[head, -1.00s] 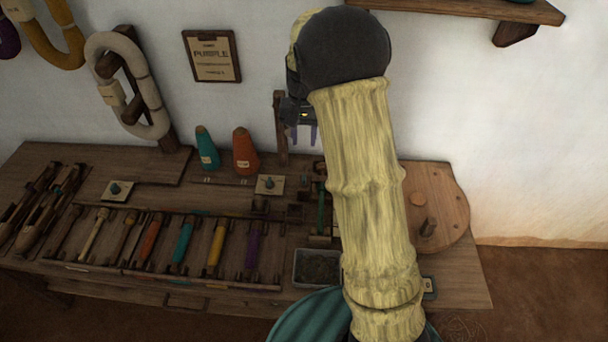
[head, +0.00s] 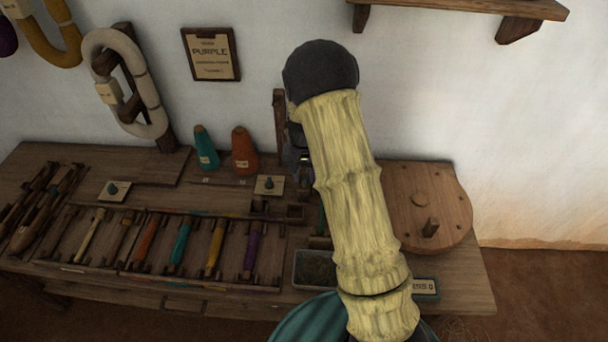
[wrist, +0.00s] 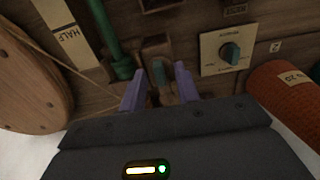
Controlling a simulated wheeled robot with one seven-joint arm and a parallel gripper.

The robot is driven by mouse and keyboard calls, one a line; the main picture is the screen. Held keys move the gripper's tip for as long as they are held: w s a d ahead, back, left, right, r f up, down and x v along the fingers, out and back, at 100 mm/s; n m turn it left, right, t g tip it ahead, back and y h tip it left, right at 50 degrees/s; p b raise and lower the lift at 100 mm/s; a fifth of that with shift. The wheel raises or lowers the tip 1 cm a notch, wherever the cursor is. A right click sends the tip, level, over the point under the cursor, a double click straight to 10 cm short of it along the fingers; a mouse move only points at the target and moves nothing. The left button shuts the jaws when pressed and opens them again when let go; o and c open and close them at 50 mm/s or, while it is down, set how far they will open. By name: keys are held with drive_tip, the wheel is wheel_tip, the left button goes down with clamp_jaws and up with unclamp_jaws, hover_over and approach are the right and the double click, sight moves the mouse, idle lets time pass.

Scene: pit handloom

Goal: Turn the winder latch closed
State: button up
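In the wrist view, a small wooden block with a dark teal lever (wrist: 159,72) sits on the bench, and it looks like the winder latch. My gripper (wrist: 159,78) is open, its two purple fingers on either side of this lever. I cannot tell whether either finger touches it, or which way the latch is turned. In the head view, my arm hides the latch and most of the gripper.
A green rod (wrist: 107,38) stands close by the left finger. A teal knob on a pale plate (wrist: 230,53) and an orange cone (wrist: 285,90) are to the right. A round wooden wheel (head: 425,207) is at the bench's right end. A grey tray (head: 315,268) sits at the front.

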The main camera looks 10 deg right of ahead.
clamp_jaws()
drive_tip(key=shift+r+m+p, duration=0.1)
drive_tip(key=shift+m+p, duration=0.3)
drive_tip(key=shift+p, duration=0.05)
drive_tip(key=shift+r+m+p, duration=0.1)
drive_tip(key=shift+m+p, duration=0.4)
drive_tip(key=m+p, duration=0.3)
drive_tip(key=m, duration=0.1)
drive_tip(key=m+p, duration=0.4)
drive_tip(key=m, duration=0.2)
drive_tip(key=shift+p, duration=0.4)
drive_tip(key=m+p, duration=0.3)
drive_tip(key=m, duration=0.3)
drive_tip(key=shift+w, duration=0.1)
